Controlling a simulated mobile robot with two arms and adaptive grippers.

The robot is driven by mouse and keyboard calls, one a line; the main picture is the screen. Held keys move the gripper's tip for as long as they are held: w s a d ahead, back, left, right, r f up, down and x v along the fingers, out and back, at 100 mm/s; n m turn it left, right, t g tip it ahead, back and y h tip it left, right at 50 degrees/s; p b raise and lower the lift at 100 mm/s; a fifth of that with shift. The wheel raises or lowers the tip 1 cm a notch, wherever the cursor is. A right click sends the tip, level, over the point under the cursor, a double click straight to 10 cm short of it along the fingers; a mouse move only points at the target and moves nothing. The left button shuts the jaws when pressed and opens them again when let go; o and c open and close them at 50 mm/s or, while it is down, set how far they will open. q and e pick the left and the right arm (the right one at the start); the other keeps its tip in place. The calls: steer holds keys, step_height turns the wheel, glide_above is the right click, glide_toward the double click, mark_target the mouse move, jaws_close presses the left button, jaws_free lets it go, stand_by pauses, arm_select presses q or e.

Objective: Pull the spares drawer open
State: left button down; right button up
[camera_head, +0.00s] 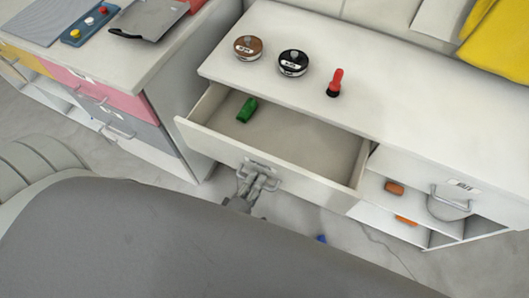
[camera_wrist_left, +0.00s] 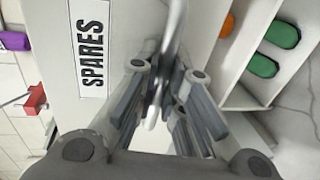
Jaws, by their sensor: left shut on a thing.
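The white spares drawer (camera_head: 262,176) stands pulled out from the white cabinet in the head view, with its inside open to sight. A green object (camera_head: 247,109) lies in it at the left back. My left gripper (camera_head: 258,178) is at the drawer's front, shut on the drawer's handle (camera_head: 272,183). In the left wrist view the fingers (camera_wrist_left: 160,95) close around the metal handle (camera_wrist_left: 174,35), beside the label "SPARES" (camera_wrist_left: 91,50). My right gripper is in neither view.
Two round tins, brown (camera_head: 248,47) and black (camera_head: 293,63), and a red-and-black item (camera_head: 335,83) stand on the cabinet top (camera_head: 400,110). Open shelves with orange items (camera_head: 394,188) are at right. A cabinet with pink (camera_head: 110,97) and grey drawers stands at left. A yellow cloth-like thing (camera_head: 498,40) lies at upper right.

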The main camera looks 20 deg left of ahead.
arm_select(q)
steer(key=v, duration=0.4)
steer(key=shift+s+f, duration=0.15)
steer(key=shift+f, duration=0.3)
steer(key=c, duration=1.5)
jaws_free()
steer(key=shift+c, duration=0.2)
steer(key=v, duration=1.2)
